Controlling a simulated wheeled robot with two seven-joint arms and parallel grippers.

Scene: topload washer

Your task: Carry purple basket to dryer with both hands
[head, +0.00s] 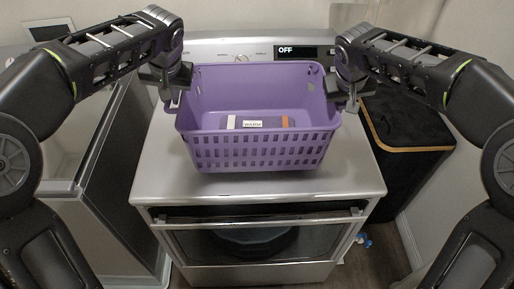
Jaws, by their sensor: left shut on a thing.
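The purple basket (258,150) is on or just above the top of the silver dryer (165,183); I cannot tell whether it touches. It looks roughly level. A small item with a label reading "WARM" (252,124) shows inside it. My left gripper (170,98) is at the basket's left end and is shut on its rim. My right gripper (349,102) is at the right end, close against the rim; its fingers are too small and dark to tell whether they are shut. The dryer's panel (300,51) at the back reads "OFF".
A topload washer (75,150) with an open top stands left of the dryer. A black hamper (398,140) with a tan edge stands to the right. The dryer's front door (262,238) is closed. Bare dryer top shows in front of the basket.

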